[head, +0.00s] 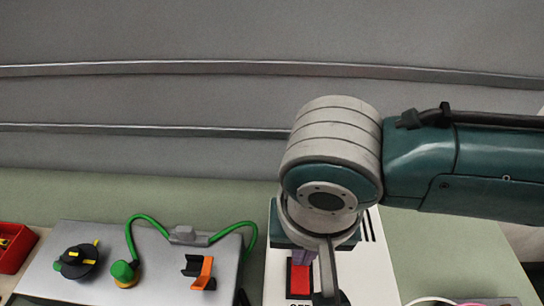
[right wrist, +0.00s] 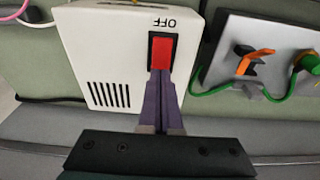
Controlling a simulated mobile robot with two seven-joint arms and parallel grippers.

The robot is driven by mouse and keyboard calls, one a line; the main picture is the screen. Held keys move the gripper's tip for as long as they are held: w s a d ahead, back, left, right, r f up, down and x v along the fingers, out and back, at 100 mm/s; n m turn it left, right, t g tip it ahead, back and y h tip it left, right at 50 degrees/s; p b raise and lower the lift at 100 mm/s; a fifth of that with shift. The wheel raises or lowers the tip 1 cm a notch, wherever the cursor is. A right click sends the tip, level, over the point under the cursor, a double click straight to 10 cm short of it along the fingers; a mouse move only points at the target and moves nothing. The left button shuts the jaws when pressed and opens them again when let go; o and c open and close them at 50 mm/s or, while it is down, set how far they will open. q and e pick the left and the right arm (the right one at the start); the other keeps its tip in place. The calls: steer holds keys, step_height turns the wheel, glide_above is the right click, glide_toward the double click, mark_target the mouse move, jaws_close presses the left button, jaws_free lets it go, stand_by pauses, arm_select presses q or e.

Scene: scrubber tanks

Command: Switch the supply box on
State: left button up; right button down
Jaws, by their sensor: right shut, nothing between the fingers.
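The supply box (head: 380,270) is white and stands at the lower middle right of the head view. It also fills the upper left of the right wrist view (right wrist: 105,50). Its red rocker switch (head: 300,279) sits in a black frame with the label OFF at one end. The switch also shows in the right wrist view (right wrist: 161,48). My right gripper (head: 304,258) is shut and empty, purple fingers together. In the right wrist view its fingertips (right wrist: 161,76) are at the switch end away from OFF; I cannot tell whether they touch. My left gripper is out of view.
Left of the box is a grey panel (head: 60,285) with a black knob (head: 76,262), a green cable (head: 225,232) and an orange clip (head: 202,273). A red bin (head: 12,248) stands at far left.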

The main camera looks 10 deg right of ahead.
steer(key=shift+f+b, duration=0.45)
steer(key=shift+f, duration=0.3)
steer(key=shift+r, duration=0.1)
step_height(320, 180, up, 3)
steer(key=p, duration=0.4)
steer(key=shift+r, duration=0.1)
step_height(320, 180, up, 4)
steer(key=p, duration=0.4)
steer(key=shift+f, duration=0.2)
